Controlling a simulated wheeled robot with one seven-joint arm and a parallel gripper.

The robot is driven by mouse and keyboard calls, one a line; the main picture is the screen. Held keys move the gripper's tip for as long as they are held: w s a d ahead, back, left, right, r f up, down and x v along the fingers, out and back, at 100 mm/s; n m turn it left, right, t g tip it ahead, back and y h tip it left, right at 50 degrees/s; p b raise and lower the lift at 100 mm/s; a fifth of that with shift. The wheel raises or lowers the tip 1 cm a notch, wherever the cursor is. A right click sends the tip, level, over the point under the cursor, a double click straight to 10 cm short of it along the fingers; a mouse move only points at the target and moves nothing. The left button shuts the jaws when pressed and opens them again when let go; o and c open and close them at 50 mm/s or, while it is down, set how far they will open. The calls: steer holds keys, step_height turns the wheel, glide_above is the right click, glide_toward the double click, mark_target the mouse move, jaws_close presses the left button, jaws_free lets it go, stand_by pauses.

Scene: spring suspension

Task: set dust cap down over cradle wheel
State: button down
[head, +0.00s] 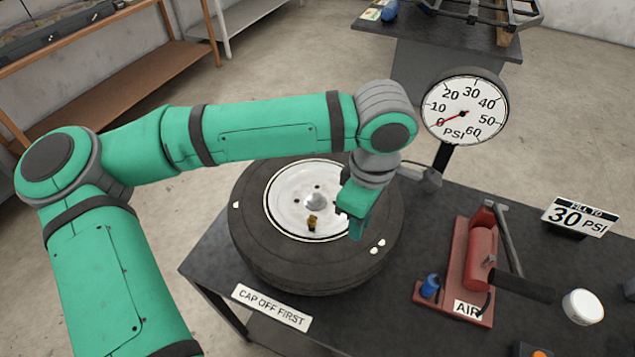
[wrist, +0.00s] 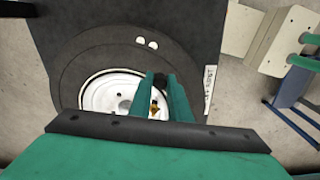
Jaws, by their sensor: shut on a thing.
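The wheel (head: 262,245) lies flat on a dark table, a black tyre around a white rim. In the wrist view the tyre (wrist: 85,62) spreads below my gripper. A small brass-coloured valve (head: 312,222) stands on the rim and shows between my fingers in the wrist view (wrist: 155,107). My gripper (head: 357,230) hangs above the right side of the wheel. In the wrist view my gripper (wrist: 160,78) is shut on a small dark piece (wrist: 160,81), probably the dust cap. The fingers hide it in the head view. I cannot tell its exact height above the wheel.
A pressure gauge (head: 464,108) reads near zero behind the wheel. A red air pump (head: 470,265) stands right of it. A "30 PSI" sign (head: 580,216), a white round pot (head: 583,307) and a "CAP OFF FIRST" label (head: 272,307) are on the table.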

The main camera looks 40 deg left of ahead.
steer(key=a+n, duration=0.2)
steer(key=a, duration=0.1)
steer(key=a+r+n, duration=0.1)
steer(key=a+n, duration=0.1)
steer(key=a, duration=0.2)
steer(key=a+r+n, duration=0.1)
steer(key=a+n, duration=0.1)
steer(key=a, duration=0.2)
steer(key=shift+s+a+r, duration=0.15)
steer(key=shift+s, duration=0.15)
steer(key=shift+f, duration=2.6)
steer(key=shift+f, duration=1.2)
steer(key=c, duration=1.6)
jaws_free()
steer(key=shift+w, duration=0.1)
steer(key=shift+o, duration=0.2)
steer(key=shift+r, duration=0.1)
steer(key=shift+r, duration=3.4)
